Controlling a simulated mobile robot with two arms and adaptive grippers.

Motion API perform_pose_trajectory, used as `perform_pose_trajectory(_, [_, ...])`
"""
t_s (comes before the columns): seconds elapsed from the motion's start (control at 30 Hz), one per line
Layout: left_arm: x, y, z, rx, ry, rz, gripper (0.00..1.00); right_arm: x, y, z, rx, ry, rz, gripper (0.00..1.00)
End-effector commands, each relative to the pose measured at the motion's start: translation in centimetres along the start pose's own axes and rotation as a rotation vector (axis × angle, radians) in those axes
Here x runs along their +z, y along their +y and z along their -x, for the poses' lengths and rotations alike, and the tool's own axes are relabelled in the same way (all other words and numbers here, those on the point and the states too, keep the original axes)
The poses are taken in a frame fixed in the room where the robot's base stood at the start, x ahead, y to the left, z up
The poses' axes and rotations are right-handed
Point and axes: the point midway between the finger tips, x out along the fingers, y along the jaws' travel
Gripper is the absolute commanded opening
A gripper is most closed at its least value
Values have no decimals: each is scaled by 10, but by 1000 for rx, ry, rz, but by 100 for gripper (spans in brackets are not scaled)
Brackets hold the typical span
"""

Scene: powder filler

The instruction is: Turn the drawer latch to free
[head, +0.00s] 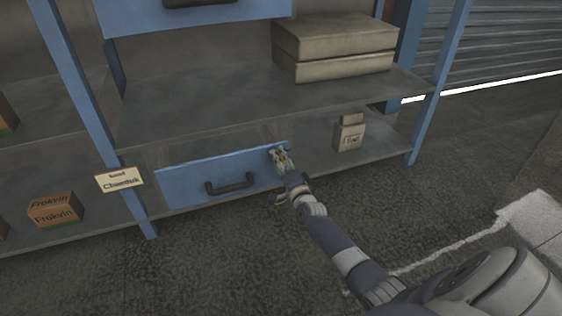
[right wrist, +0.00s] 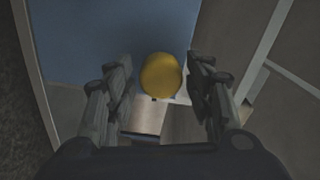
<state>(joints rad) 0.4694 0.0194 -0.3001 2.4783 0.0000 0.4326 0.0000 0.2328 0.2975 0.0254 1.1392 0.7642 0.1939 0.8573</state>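The blue drawer (head: 195,179) with a dark handle (head: 230,185) sits low in the shelf unit, and its front looks shut or nearly so in the head view. In the right wrist view the blue drawer face (right wrist: 85,40) carries a round yellow knob (right wrist: 161,75), which seems to be the latch. My right gripper (head: 277,153) is at the drawer's upper right corner. In the right wrist view my right gripper (right wrist: 160,78) is open, with one finger on each side of the knob and gaps between. The head view hides the knob behind the gripper. My left gripper is not in view.
Stacked boxes (head: 335,50) lie on the shelf above. A small labelled container (head: 349,132) stands right of the drawer. A blue post (head: 100,120) with a sign (head: 119,180) is at left, near an orange box (head: 55,210). The floor in front is clear.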

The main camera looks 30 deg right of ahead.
Motion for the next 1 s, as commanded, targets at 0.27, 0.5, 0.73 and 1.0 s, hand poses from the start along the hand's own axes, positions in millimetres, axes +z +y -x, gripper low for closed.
perform_pose_trajectory(0.27, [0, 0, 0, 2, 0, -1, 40, 0, 0, 0, -1, 0, 2, 55])
perform_pose_trajectory(0.5, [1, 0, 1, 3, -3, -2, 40, 1, 1, 14, 0, -2, 1, 55])
perform_pose_trajectory(0.73, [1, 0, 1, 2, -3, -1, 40, 0, 1, 55, 1, 0, 1, 55])
perform_pose_trajectory(1.0, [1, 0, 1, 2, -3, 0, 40, 0, 1, 103, 2, -1, 2, 55])
